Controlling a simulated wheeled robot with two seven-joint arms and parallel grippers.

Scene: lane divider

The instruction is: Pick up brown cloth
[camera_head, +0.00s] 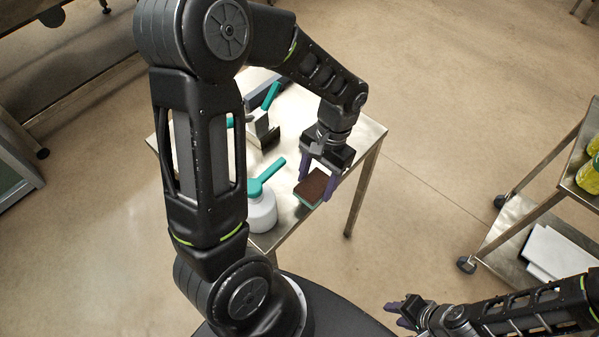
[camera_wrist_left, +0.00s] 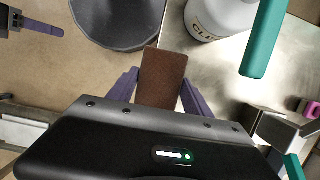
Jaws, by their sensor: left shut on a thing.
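The brown cloth (camera_head: 311,190) is a flat rectangular piece with a brown top and a thin green edge, near the right edge of the steel table (camera_head: 290,212). My left gripper (camera_head: 316,184) comes down over it and is shut on it, a purple finger on each side. In the left wrist view, the brown cloth (camera_wrist_left: 163,72) sticks out between the fingers of my left gripper (camera_wrist_left: 160,84). I cannot tell whether it touches the table. My right gripper (camera_head: 397,312) is at the bottom, away from the table; its finger gap is unclear.
A white bottle (camera_head: 262,213) with a green top stands left of the cloth. A metal holder (camera_head: 262,132) with green-handled items stands farther back. A steel cart (camera_head: 492,238) with yellow bottles (camera_head: 590,175) and white sheets (camera_head: 555,252) is at right. Floor between is clear.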

